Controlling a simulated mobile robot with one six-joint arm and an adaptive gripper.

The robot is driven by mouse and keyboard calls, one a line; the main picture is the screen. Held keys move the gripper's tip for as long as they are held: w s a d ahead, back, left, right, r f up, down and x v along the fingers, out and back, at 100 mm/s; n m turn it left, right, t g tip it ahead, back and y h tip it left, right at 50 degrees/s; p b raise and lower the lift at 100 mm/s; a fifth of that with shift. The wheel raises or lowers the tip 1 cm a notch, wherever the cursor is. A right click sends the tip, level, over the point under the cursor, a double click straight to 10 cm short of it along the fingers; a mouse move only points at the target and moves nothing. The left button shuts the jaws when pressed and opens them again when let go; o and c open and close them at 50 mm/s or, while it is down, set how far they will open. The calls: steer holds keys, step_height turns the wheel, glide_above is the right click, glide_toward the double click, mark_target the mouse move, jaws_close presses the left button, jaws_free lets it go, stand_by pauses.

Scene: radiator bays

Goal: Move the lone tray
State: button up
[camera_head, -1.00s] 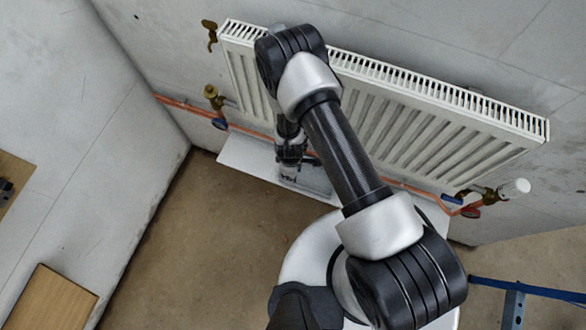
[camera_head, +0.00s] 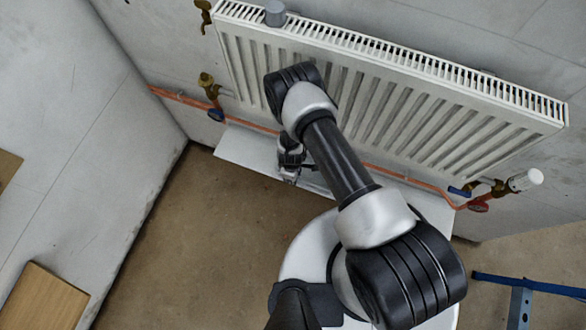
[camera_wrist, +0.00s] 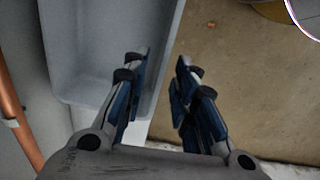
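The grey tray (camera_wrist: 88,55) fills the upper left of the wrist view, with its inside in sight. Its near right part is partly hidden behind my gripper (camera_wrist: 160,80). My gripper is open. Its left finger overlaps the tray's right side and its right finger shows over the brown floor, with a gap between them. I cannot tell whether either finger touches the tray. In the head view my gripper (camera_head: 290,172) is low in front of the radiator, above the white ledge, and the tray is mostly hidden by my arm.
The white ledge (camera_head: 243,152) runs below the white radiator (camera_head: 440,105). Copper pipe (camera_head: 250,125) and brass valves (camera_head: 207,82) lie close to it. A grey cylinder (camera_head: 274,13) stands on the radiator's top. A blue metal frame (camera_head: 525,285) is at lower right. Brown floor is open at left.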

steer(key=shift+w+f+b, duration=0.1)
steer(key=shift+f+b, duration=0.6)
steer(key=shift+f, duration=1.2)
jaws_close()
